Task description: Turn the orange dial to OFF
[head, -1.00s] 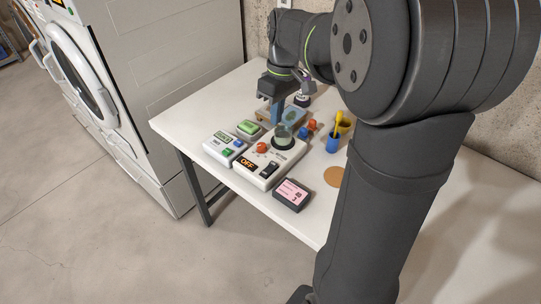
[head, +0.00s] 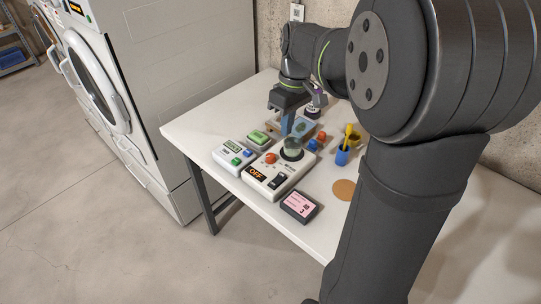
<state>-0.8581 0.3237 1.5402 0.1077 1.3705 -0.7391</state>
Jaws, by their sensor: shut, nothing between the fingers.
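The orange dial (head: 271,158) is a small round knob on a white control panel (head: 284,181) on the table. Its pointer direction is too small to tell. A small dark display (head: 256,174) on the panel's front reads OFF in orange. My gripper (head: 287,130) points down, shut and empty, behind and above the dial. It is apart from the dial, near a translucent greenish cup-like piece (head: 292,146) on a black round base. Whether the fingertips touch that piece cannot be told.
A white device with green and blue buttons (head: 233,155) and a green block (head: 258,137) stand left of the panel. A pink-faced dark box (head: 299,207) lies in front. A blue cup (head: 342,156) and a cork disc (head: 344,190) are to the right. The table's front-left (head: 195,133) is clear.

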